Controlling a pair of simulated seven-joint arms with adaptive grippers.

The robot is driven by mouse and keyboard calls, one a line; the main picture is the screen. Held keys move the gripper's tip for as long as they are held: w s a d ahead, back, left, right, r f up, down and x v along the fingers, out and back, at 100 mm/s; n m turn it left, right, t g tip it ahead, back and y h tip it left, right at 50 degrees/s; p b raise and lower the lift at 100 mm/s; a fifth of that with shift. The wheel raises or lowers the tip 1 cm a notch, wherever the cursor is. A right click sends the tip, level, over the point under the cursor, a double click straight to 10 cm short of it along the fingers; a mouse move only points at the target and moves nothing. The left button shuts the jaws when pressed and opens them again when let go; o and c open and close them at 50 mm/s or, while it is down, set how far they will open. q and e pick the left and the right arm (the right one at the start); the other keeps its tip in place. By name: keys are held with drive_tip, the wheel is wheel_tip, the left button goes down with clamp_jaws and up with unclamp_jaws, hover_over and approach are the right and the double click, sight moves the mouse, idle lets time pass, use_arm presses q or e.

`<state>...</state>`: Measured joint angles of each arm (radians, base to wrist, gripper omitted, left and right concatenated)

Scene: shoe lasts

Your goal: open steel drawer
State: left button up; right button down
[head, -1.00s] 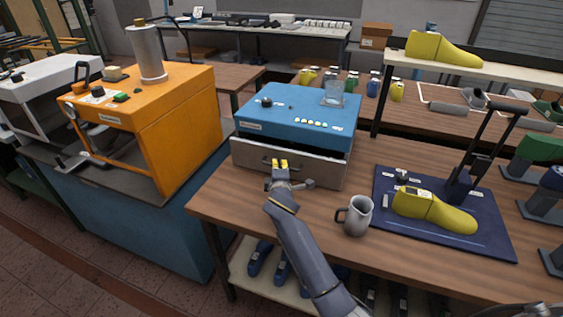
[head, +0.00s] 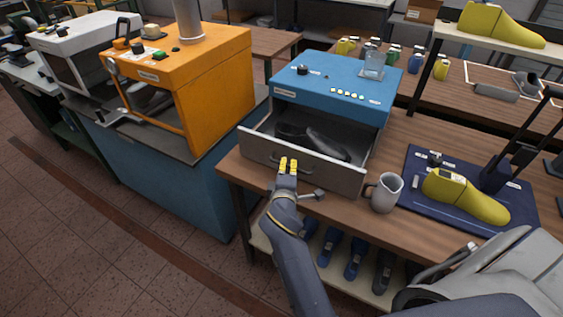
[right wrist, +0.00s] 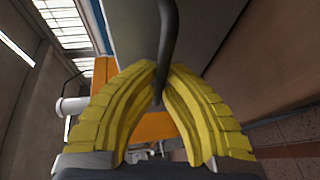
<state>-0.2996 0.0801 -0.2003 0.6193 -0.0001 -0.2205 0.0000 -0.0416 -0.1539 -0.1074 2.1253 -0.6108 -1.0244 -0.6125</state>
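The steel drawer (head: 330,173) stands pulled out of the blue machine (head: 335,85) on the wooden table. Dark grey shoe-shaped items (head: 325,143) lie inside it. My right gripper (head: 288,166) is at the drawer's front, at its handle. In the right wrist view the yellow fingers (right wrist: 157,85) close around the dark bar handle (right wrist: 167,45), with their tips meeting at it. The steel front fills much of that view. My left gripper is not in view.
A metal jug (head: 385,192) stands on the table right of the drawer. A yellow shoe last (head: 460,195) lies on a dark blue base (head: 415,165) farther right. An orange machine (head: 215,90) stands to the left. The floor before the table is clear.

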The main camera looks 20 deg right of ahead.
drive_tip(key=shift+a+f, duration=0.1)
drive_tip(key=shift+a, duration=0.05)
drive_tip(key=c, duration=1.5)
unclamp_jaws()
drive_tip(key=v, duration=0.8)
drive_tip(key=shift+a, duration=0.15)
drive_tip(key=shift+f, duration=0.1)
drive_tip(key=x, duration=0.6)
drive_tip(key=shift+w+d+r, duration=0.25)
drive_tip(key=shift+w, duration=0.05)
drive_tip(key=shift+x, duration=0.85)
drive_tip(key=shift+f, duration=0.1)
